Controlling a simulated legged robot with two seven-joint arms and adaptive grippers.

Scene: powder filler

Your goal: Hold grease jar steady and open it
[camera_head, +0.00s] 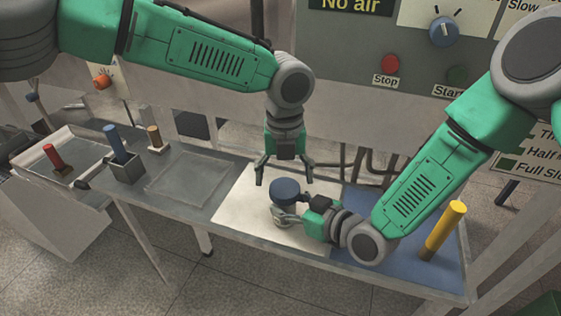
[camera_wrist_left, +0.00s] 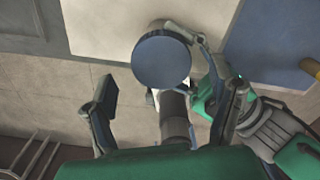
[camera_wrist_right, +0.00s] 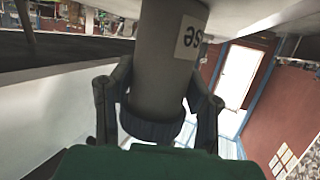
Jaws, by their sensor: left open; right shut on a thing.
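The grease jar stands upright on a white mat (camera_head: 235,210), with a blue lid (camera_head: 285,188) on a grey body (camera_head: 286,222). My right gripper (camera_head: 288,214) is shut around the jar's body from the right. The right wrist view shows the grey body (camera_wrist_right: 160,55) upside down between its fingers, with part of a label reading "se". My left gripper (camera_head: 284,180) points down, open, above the jar. In the left wrist view the round lid (camera_wrist_left: 161,61) lies between its spread fingers, and no clear contact shows.
A yellow cylinder (camera_head: 444,229) stands on the blue mat (camera_head: 398,228) at right. A clear tray (camera_head: 187,180), blue-topped and brown-topped items, and a tray (camera_head: 85,138) with a red item are at left. The control panel with buttons and knob (camera_head: 444,31) is behind.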

